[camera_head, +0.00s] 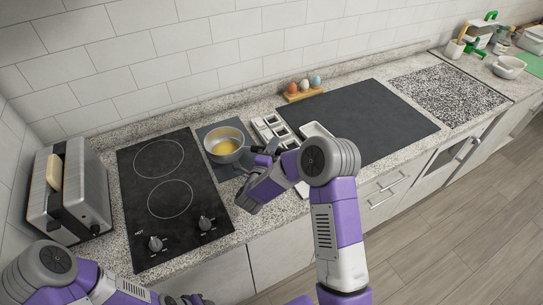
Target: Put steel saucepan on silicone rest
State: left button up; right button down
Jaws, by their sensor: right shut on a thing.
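The steel saucepan (225,158), with something yellow inside, is upright over a dark grey square mat (227,172), which looks like the silicone rest. The mat lies just right of the cooktop. I cannot tell whether the pan's base touches it. My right gripper (262,159) is at the pan's right side, shut on its handle; the arm hides much of the grip. My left gripper (187,299) shows only partly at the bottom edge, away from the pan, and its jaws are unclear.
A black cooktop (138,190) and a steel toaster (72,188) stand to the left. A white compartment tray (268,129) is close to the right of the pan. Egg cups (304,89) stand behind a large dark board (370,115). A speckled board (447,91) lies farther right.

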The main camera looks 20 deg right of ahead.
jog(key=shift+f, duration=1.85)
jog(key=shift+r, duration=0.1)
jog(key=shift+b, duration=0.3)
jog(key=c, duration=1.1)
grip_release()
jog(key=shift+f, duration=0.2)
jog(key=shift+o, duration=0.2)
